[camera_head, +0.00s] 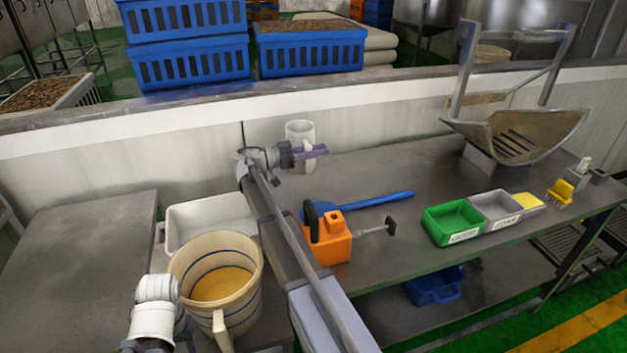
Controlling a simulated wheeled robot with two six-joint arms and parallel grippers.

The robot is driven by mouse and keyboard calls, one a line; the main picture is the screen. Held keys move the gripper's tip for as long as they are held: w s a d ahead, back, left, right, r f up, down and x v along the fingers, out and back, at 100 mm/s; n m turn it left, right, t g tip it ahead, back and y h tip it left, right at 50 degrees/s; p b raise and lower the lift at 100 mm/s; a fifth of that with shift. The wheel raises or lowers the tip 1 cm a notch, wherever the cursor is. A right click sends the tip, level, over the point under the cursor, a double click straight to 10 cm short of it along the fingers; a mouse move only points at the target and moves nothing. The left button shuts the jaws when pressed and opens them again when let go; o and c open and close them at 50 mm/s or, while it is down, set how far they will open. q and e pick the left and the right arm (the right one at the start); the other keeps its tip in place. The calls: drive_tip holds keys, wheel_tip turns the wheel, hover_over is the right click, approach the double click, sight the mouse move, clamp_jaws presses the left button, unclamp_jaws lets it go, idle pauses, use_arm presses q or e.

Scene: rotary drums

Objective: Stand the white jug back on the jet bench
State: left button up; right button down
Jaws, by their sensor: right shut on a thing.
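The white jug (299,131) is upright near the back wall, at the far side of the grey jet bench (375,160). My right gripper (318,151) reaches to it from the left and is shut on it, at the handle side; the fingers hide part of the handle. I cannot tell whether the jug's base touches the bench or is slightly above it. My left arm shows at the lower left beside a large beige jug, but its gripper is not in view.
An orange can (328,245), a blue paddle (370,203), green tray (452,222) and grey tray (494,207) lie on the bench. A metal scoop chute (515,135) stands at the back right. The large beige jug (217,270) and a white tub (205,216) are left.

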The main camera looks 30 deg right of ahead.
sight(311, 173)
drive_tip(key=shift+f+b, duration=3.45)
drive_tip(key=shift+f, duration=0.5)
drive_tip(key=shift+r, duration=0.1)
drive_tip(key=c, duration=1.2)
unclamp_jaws()
drive_tip(key=shift+f, duration=0.2)
drive_tip(key=shift+c, duration=0.2)
drive_tip(key=o, duration=0.5)
drive_tip(key=shift+f+b+v, duration=0.15)
drive_tip(key=shift+b+v, duration=0.05)
drive_tip(key=shift+v, duration=1.75)
drive_tip(key=shift+f+b+v, duration=0.15)
drive_tip(key=shift+v, duration=1.8)
